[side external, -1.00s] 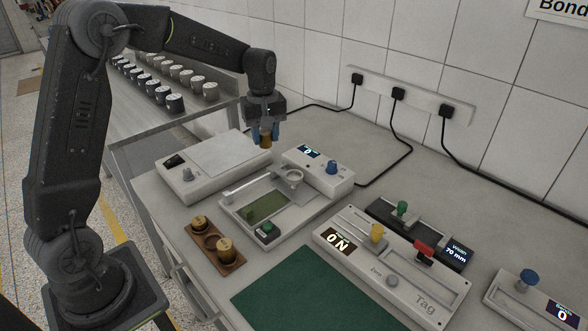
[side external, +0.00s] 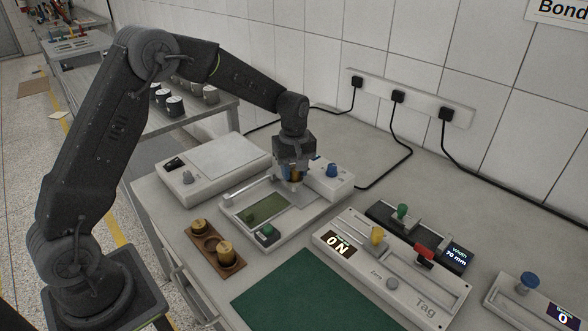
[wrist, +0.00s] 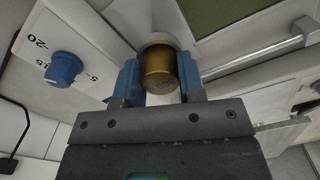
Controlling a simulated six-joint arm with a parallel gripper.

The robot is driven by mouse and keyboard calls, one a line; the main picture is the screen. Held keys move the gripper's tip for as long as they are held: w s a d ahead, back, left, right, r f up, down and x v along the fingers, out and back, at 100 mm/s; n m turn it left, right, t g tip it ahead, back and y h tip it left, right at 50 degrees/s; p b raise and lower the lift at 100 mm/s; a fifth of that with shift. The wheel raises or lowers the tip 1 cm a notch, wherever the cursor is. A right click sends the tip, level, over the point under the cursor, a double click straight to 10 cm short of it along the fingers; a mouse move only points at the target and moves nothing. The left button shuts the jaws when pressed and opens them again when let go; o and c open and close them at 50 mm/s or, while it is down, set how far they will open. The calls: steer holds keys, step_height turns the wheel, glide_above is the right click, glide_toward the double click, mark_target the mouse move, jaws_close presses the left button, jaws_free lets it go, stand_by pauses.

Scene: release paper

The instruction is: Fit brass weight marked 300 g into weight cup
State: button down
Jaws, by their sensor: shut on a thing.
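The brass weight (wrist: 160,68) is held between the blue fingers of my gripper (wrist: 159,82), which is shut on it. It also shows in the side view (side external: 293,175), mostly covered by the fingers. Its marking is too small to read. The pale weight cup (wrist: 156,38) shows as a rim around the far end of the weight in the wrist view. In the side view my gripper (side external: 294,178) is low over the cup's spot and hides it. I cannot tell how far the weight is inside the cup.
A wooden holder (side external: 211,242) with two brass weights and an empty socket stands front left. The device has a green window (side external: 264,208) and a blue knob (side external: 332,170) close by. A flat-plate scale (side external: 222,157) is to the left. The green mat (side external: 305,292) is clear.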

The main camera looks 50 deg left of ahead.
mark_target(294, 168)
steer(key=shift+f, duration=0.1)
steer(key=c, duration=0.7)
jaws_free()
steer(key=shift+c, duration=0.2)
step_height(294, 168, up, 12)
steer(key=s+d+r+m+t, duration=0.2)
steer(key=s+r+m, duration=0.2)
steer(key=s+r, duration=0.35)
steer(key=s+d+f+m+t, duration=0.1)
steer(key=s+m, duration=0.3)
steer(key=s, duration=0.6)
steer(key=s+d+m+t, duration=0.2)
steer(key=s+m, duration=0.3)
steer(key=s, duration=0.6)
steer(key=shift+d+f+t, duration=0.3)
steer(key=shift+d+f, duration=0.1)
steer(key=shift+d, duration=0.05)
steer(key=shift+s, duration=0.1)
